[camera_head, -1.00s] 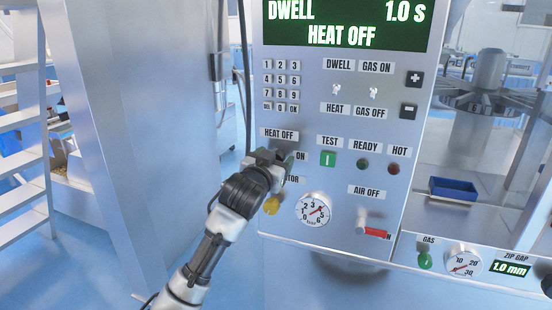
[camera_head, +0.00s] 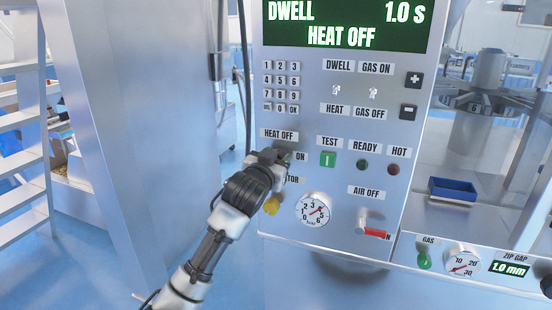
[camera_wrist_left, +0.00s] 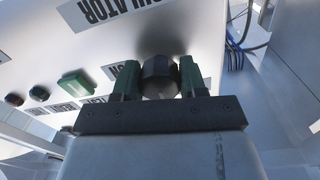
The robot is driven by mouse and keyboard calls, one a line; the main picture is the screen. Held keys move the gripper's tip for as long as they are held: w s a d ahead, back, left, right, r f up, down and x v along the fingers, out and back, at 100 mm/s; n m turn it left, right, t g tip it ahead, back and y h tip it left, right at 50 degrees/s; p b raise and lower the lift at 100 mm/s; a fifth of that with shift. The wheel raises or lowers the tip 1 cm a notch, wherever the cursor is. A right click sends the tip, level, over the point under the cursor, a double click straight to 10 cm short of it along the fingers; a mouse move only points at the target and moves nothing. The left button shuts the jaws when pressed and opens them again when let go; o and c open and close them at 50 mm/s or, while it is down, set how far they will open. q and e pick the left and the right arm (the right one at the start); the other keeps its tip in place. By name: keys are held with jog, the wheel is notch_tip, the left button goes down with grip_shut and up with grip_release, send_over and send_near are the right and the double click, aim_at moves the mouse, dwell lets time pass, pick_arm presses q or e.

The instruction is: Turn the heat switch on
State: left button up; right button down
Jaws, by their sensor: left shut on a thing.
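The heat switch is a round black knob (camera_wrist_left: 159,77), seen in the left wrist view between the two green fingertips of my left gripper (camera_wrist_left: 159,84). The gripper is shut on the knob. In the head view my left gripper (camera_head: 283,160) is at the panel, just below the HEAT OFF label (camera_head: 279,134) and left of the ON label (camera_head: 300,156). It hides the knob there. The green display (camera_head: 345,24) reads HEAT OFF. My right gripper is not in view.
A green TEST button (camera_head: 328,159) and two dark lamps sit right of the gripper. A yellow knob (camera_head: 272,205) and a dial gauge (camera_head: 314,209) are below. A red-handled air valve (camera_head: 372,233) is lower right. A keypad (camera_head: 281,87) is above.

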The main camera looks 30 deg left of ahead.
pick_arm(q)
jog(key=shift+r+m+p, duration=0.15)
jog(key=shift+m+p, duration=0.35)
jog(key=shift+p, duration=0.1)
jog(key=m+p, duration=0.5)
jog(key=p, duration=0.1)
jog(key=shift+r+m, duration=0.1)
jog(key=shift+m, duration=0.3)
jog(key=shift+m+p, duration=0.85)
jog(key=shift+m, duration=0.05)
jog(key=m+p, duration=0.4)
jog(key=m, duration=0.1)
jog(key=shift+f+m+g+p, duration=0.15)
jog(key=shift+m+p, duration=0.35)
jog(key=shift+m, duration=0.45)
jog(key=shift+f+m+g+p, duration=0.15)
jog(key=shift+m+p, duration=0.35)
jog(key=shift+m, duration=0.45)
jog(key=o, duration=0.9)
jog(key=shift+r, duration=0.1)
jog(key=b+v, duration=0.1)
jog(key=v, duration=1)
jog(key=shift+d+b, duration=0.1)
jog(key=shift+b, duration=0.25)
